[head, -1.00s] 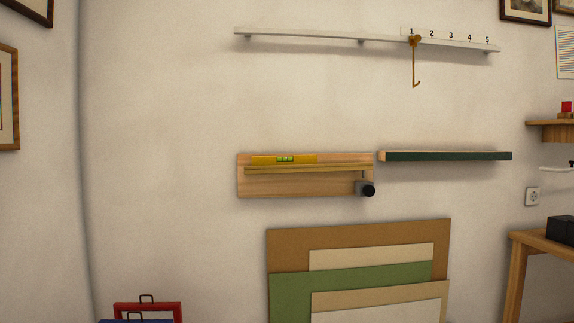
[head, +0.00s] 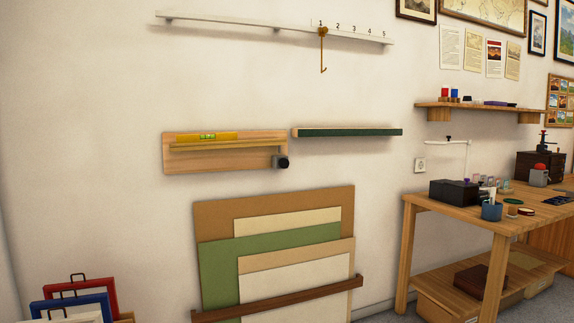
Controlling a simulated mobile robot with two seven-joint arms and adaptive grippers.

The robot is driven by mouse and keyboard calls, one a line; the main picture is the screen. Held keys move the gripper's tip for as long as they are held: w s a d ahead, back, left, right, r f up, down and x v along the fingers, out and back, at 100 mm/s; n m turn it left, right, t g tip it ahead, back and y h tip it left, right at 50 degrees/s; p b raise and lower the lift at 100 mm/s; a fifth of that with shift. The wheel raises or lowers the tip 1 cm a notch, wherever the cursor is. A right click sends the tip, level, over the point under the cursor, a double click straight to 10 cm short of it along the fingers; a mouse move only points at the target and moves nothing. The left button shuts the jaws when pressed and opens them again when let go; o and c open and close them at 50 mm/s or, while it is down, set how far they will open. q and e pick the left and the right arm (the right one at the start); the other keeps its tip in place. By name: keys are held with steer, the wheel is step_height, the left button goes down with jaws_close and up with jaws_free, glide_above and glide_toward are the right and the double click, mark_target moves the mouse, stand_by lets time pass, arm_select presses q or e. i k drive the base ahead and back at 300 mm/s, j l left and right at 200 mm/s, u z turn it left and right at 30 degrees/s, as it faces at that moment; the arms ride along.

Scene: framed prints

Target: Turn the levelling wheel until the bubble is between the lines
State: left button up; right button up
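The yellow spirit level (head: 206,138) lies along a ledge on a wooden wall board (head: 180,164), left of the middle of the head view. Its green vial (head: 208,137) shows near its centre. The bubble and its lines are too small to tell apart. A black levelling wheel (head: 281,162) sits at the board's lower right end, below the ledge. Neither of my grippers is in view, and nothing touches the wheel or the level.
A dark green shelf (head: 350,132) is right of the board. A rail (head: 270,27) with a brass hook (head: 323,50) hangs above. Mat boards (head: 275,205) lean below in a wooden rack (head: 290,298). A workbench (head: 480,219) stands at the right. Framed pieces (head: 80,300) stand lower left.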

mark_target(283, 163)
steer(key=i+l, duration=0.6)
steer(key=i+l+u, duration=0.15)
steer(key=i+l, duration=0.95)
steer(key=l, duration=0.25)
steer(key=i+j+u, duration=0.05)
